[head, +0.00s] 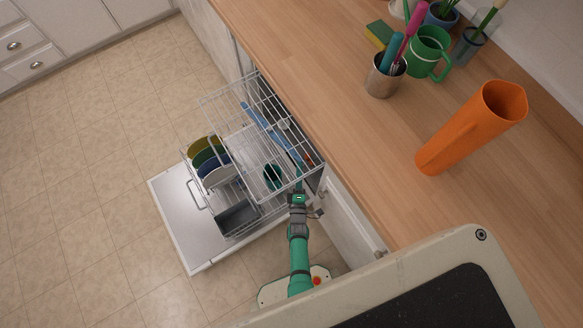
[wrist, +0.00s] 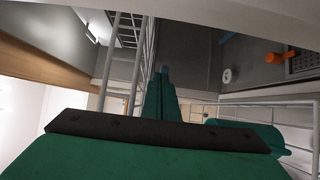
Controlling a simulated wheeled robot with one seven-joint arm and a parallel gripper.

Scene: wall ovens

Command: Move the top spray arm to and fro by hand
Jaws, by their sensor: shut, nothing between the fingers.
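The top spray arm is a long blue bar (head: 262,125) under the wire top rack (head: 215,99) of the open dishwasher, seen through the rack's wires in the head view. My gripper (head: 299,175) is at the near right corner of the racks, pointing in toward the dishwasher. In the wrist view, the green fingers of my gripper (wrist: 161,92) are together and hold nothing. A small blue patch shows just past the fingertips; I cannot tell whether it is the spray arm or whether they touch.
The dishwasher door (head: 175,209) lies open. Plates (head: 213,174) stand in the lower rack. White rack wires (wrist: 137,75) run close beside my fingers. The counter above (head: 335,130) holds an orange vase (head: 470,130) and a metal utensil cup (head: 381,80). The floor at left is clear.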

